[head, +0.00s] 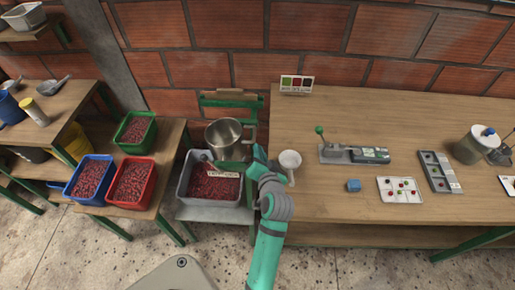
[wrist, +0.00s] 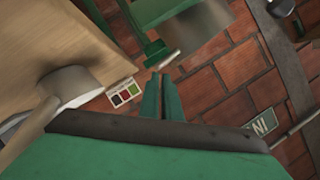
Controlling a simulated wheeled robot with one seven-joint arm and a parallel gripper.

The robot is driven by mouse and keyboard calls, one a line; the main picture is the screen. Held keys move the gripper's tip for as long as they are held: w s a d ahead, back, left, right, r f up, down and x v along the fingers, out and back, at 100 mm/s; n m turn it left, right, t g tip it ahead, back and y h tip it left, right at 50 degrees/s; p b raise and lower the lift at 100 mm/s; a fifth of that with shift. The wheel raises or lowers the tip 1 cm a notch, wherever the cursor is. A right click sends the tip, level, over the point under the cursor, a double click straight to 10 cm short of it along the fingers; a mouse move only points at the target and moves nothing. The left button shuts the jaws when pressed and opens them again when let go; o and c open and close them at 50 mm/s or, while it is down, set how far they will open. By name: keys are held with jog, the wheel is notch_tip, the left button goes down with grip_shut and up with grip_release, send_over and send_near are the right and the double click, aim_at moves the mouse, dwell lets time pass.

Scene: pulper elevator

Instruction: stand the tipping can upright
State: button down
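The tipping can (head: 222,138) is a shiny metal can with an open mouth, held in a green frame (head: 228,101) above a grey bin of red cherries. I cannot tell its exact tilt. In the wrist view the can (wrist: 197,32) is at the top, with a thin pale bar (wrist: 170,60) beside it. My gripper (head: 258,152) is just right of the can, near the bench's left edge. In the wrist view the two green fingers of my gripper (wrist: 160,80) are together, with nothing seen between them, their tips a little short of the bar.
A white cup-like funnel (head: 290,159) stands close right of my gripper on the wooden bench (head: 340,205). The grey bin (head: 184,187) is below the can. Red, green and blue crates of cherries are at left. A brick wall is behind.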

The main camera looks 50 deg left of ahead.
jog(key=s+n, duration=0.1)
jog(key=s+a+r+n+t+h, duration=0.1)
jog(key=s+n+t, duration=0.1)
jog(key=n, duration=0.1)
jog(key=shift+s+a+r, duration=0.15)
jog(key=shift+s+r, duration=0.05)
jog(key=shift+s, duration=0.1)
notch_tip(320, 180, up, 4)
jog(key=s+n+t+h, duration=0.1)
jog(key=s+n+t, duration=0.2)
jog(key=n, duration=0.1)
jog(key=w+a+f, duration=0.5)
jog(key=w+f, duration=0.1)
jog(key=w, duration=0.2)
jog(key=shift+w+a+g, duration=0.1)
jog(key=shift+a+g, duration=0.05)
jog(key=shift+g, duration=0.15)
